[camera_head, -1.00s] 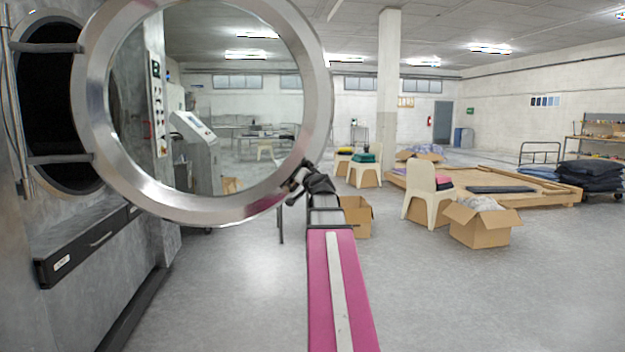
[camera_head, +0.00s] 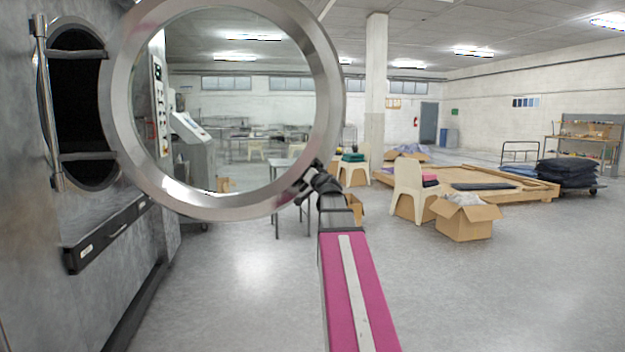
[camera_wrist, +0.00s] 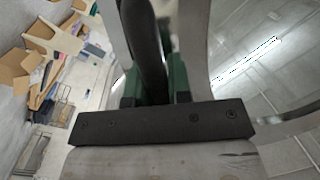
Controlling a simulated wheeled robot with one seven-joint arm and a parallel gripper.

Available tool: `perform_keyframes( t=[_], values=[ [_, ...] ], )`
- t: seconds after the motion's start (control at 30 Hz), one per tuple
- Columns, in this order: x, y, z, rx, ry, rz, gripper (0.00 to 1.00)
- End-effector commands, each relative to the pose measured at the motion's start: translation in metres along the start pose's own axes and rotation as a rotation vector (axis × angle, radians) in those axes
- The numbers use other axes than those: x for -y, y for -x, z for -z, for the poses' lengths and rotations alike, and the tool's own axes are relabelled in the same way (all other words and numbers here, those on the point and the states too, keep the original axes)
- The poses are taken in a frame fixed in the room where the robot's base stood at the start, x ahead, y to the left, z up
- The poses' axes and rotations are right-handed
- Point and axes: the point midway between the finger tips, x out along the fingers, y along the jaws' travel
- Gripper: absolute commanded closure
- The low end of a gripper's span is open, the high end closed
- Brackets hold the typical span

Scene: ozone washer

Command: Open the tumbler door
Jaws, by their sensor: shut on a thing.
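The tumbler door (camera_head: 329,100) is a round metal ring with a glass middle. It stands swung open, out from the machine wall, joined to it by two hinge arms at the left. The dark round tumbler opening (camera_head: 80,110) shows behind it. My gripper (camera_head: 306,186) is at the lower right of the door ring, shut on the door's handle. In the wrist view the dark handle bar (camera_wrist: 146,50) runs between the green-padded fingers, and the pale door rim is close beside it. The fingertips are partly hidden in the head view.
A black-edged ledge (camera_head: 108,235) juts from the machine below the opening. A metal table (camera_head: 290,170) stands behind the door. Cardboard boxes (camera_head: 466,222), chairs (camera_head: 408,190) and a wooden platform (camera_head: 520,191) are to the right. The floor at front right is clear.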

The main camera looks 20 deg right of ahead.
Motion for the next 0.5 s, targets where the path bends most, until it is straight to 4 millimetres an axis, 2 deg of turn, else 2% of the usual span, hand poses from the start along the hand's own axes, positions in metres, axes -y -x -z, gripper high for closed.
perform_keyframes(
  t=[0.17, 0.2, 0.23, 0.5],
  values=[
    [-0.0007, 0.0004, -0.0007, 0.003, 0.001, -0.001, 1.00],
    [-0.0007, 0.0004, -0.0007, 0.003, 0.001, -0.001, 0.75],
    [-0.0007, 0.0004, -0.0006, 0.002, 0.001, -0.001, 0.71],
    [-0.0005, 0.0008, -0.0003, 0.001, 0.000, 0.000, 0.71]
  ],
)
